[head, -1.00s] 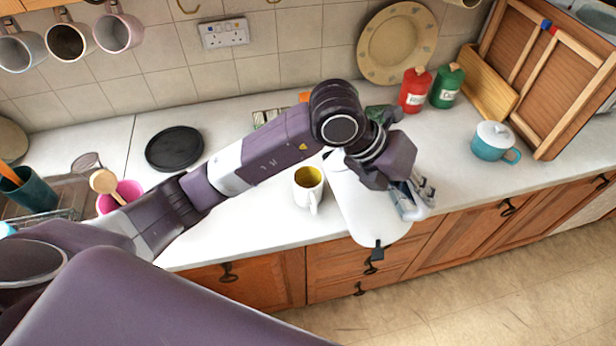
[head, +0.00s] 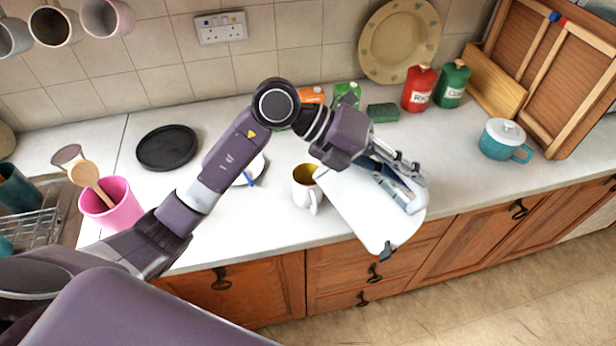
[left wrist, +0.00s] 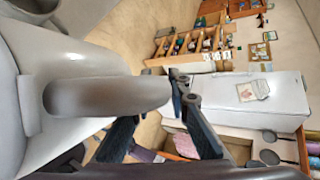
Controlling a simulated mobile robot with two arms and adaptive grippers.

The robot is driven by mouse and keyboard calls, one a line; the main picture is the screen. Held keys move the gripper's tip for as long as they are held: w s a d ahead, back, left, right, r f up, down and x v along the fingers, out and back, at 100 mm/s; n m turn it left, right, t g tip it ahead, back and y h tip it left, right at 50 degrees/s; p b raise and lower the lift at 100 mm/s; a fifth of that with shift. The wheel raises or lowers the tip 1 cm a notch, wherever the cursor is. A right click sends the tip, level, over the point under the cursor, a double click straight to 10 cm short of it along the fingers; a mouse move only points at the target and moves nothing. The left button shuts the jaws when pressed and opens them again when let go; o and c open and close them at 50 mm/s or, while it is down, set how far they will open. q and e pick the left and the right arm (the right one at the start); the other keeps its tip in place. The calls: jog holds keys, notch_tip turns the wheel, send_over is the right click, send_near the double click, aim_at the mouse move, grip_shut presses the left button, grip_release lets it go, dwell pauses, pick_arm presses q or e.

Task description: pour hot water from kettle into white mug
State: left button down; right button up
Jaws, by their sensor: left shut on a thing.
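The white mug (head: 306,198) stands upright on the worktop in the middle of the head view, its handle toward the front edge; its inside looks yellow-brown. The white kettle (head: 352,208) is just right of the mug, tilted, its upper-left end close to the mug's rim. I cannot tell whether they touch, and no water stream shows. My left gripper (head: 407,186) is shut on the kettle's handle from the right. The left wrist view shows the kettle's white body (left wrist: 65,50) and grey handle (left wrist: 105,95) beside the fingers. My right gripper is out of view.
A white plate (head: 258,168) with something blue lies behind my left arm. A black round mat (head: 168,148), pink pot (head: 112,204) with a wooden spoon, red canister (head: 418,90), green canister (head: 452,84) and teal pot (head: 501,140) stand around.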

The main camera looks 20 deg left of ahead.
pick_arm(q)
jog(key=shift+w+a+r+n+h+b, duration=0.15)
jog(key=shift+a+r+h+b, duration=0.1)
jog(key=shift+a+r+h, duration=0.4)
jog(key=shift+w+a+r+n+h+b, duration=0.1)
jog(key=shift+w+a+r+h+b, duration=0.2)
jog(key=shift+r, duration=0.5)
jog(key=shift+a+r+n+h+b, duration=0.15)
jog(key=shift+a+r+h+b, duration=0.15)
jog(key=shift+a+r, duration=0.35)
jog(key=shift+r, duration=0.2)
dwell(1.3)
jog(key=shift+d+f, duration=0.15)
jog(key=shift+d, duration=0.05)
jog(key=d+f+y+p, duration=0.1)
jog(key=f, duration=0.1)
jog(key=s+d+f+y+p, duration=0.1)
jog(key=d, duration=0.1)
jog(key=shift+f+m+y, duration=0.25)
jog(key=shift+f+m, duration=0.1)
jog(key=shift+m, duration=0.05)
jog(key=shift+d+f, duration=0.25)
jog(key=shift+f, duration=0.05)
jog(key=shift+d+y+p, duration=0.15)
jog(key=shift+y+p, duration=0.25)
jog(key=shift+p, duration=0.25)
jog(key=shift+s+d+f, duration=0.15)
jog(key=shift+d+f, duration=0.05)
jog(key=shift+f, duration=0.05)
